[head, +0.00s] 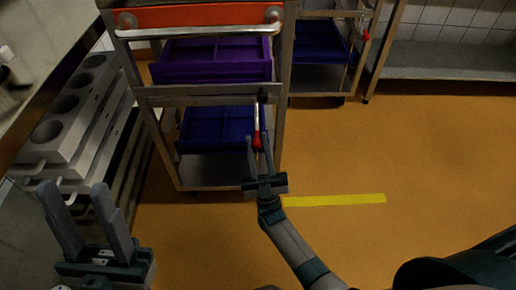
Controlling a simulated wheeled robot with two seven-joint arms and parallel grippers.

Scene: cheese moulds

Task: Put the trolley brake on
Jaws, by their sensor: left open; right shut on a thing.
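The trolley (215,96) is a metal frame with an orange-red top tray, a purple tray and a blue tray. Its brake lever (257,124) is on the right front post, with a dark pivot at the top and a red end pointing down. My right gripper (258,142) has its fingers on either side of the red end and is shut on it. My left gripper (85,192) is open and empty at the lower left, away from the trolley.
A rack of pale mould blocks with round holes (67,106) stands at the left. A second trolley (325,42) with a red lever and a metal bench (440,62) are behind. A yellow strip (335,200) marks the floor, which is clear at the right.

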